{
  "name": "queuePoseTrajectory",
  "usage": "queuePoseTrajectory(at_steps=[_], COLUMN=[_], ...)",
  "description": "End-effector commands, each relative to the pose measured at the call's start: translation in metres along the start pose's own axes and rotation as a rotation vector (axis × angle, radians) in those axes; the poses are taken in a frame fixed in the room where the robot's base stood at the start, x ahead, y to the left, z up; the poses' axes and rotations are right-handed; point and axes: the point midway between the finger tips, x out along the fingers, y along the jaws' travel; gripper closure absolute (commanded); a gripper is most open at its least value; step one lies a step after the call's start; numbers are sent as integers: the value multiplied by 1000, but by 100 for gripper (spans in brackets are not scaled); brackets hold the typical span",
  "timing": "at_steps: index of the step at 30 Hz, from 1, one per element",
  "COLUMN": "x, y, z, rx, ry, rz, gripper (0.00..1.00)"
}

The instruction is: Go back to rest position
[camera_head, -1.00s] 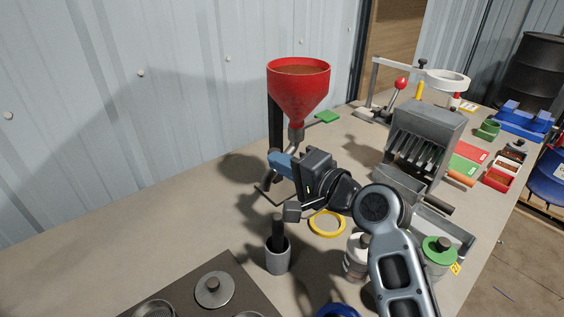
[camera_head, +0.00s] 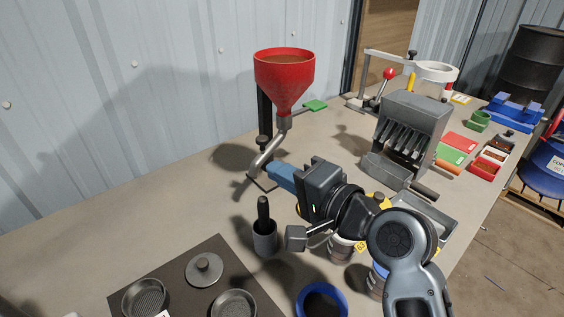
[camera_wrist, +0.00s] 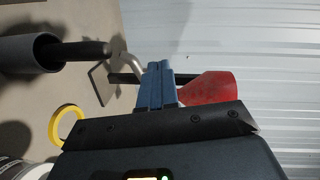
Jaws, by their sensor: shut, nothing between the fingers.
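My gripper (camera_head: 272,172) is in the middle of the head view, with its blue fingers closed together and nothing between them. The fingers point left, in front of the bent metal outlet pipe (camera_head: 267,156) under the red funnel (camera_head: 285,78). In the wrist view the blue fingers (camera_wrist: 155,84) are pressed together, with the red funnel (camera_wrist: 208,88) just to their right. The gripper is above the bench; whether it touches the funnel stand cannot be told.
A grey mortar with a dark pestle (camera_head: 264,238) stands just below my gripper. A dark mat (camera_head: 215,258) holds round pans. A blue-rimmed bowl (camera_head: 321,300) is at the front. A grey slotted machine (camera_head: 412,130) and small coloured trays (camera_head: 484,169) stand right. The bench's left part is clear.

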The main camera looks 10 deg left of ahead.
Motion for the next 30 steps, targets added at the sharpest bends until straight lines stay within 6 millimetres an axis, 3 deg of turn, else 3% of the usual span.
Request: queuePoseTrajectory(at_steps=[6,14,17,20,24,30], x=[-20,-28,-39,-61,-106,-179], y=[-2,1,18,48,94,144], z=[19,24,24,25,29,45], rx=[1,0,-13,-42,-115,-252], ry=[0,10,51,128,260,422], rz=[0,4,20,51,119,244], gripper=[100,100,100,100,100,100])
